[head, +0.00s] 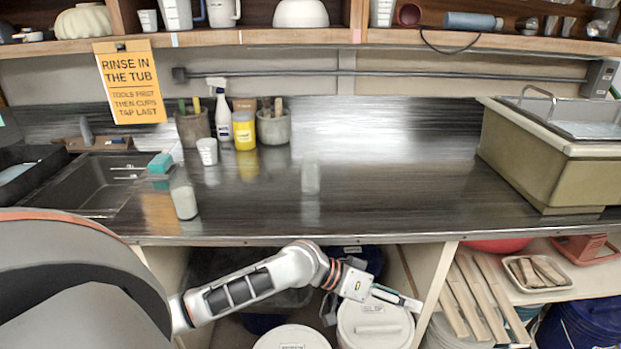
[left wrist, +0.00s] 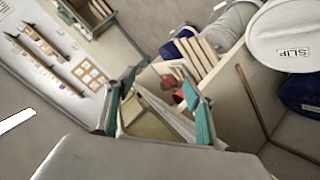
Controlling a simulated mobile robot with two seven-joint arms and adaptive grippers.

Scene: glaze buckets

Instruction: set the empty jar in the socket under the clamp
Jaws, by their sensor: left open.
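A clear jar (head: 311,176) that looks empty stands upright on the dark metal counter, near the middle. A second jar (head: 184,197) with pale contents stands to its left, near the counter's front edge. My left gripper (head: 408,300) is in front of the counter and below its edge, over the lidded buckets, well apart from both jars. In the left wrist view its two teal fingers (left wrist: 156,115) are spread with nothing held between them. I cannot make out a clamp or a socket in either view. My right gripper does not show.
A sink (head: 80,185) is at the left and a large tub (head: 545,150) at the right. Pots, a spray bottle (head: 222,115) and a yellow container (head: 244,131) stand at the back. A lidded bucket (head: 375,325) is under the counter. The counter right of the clear jar is free.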

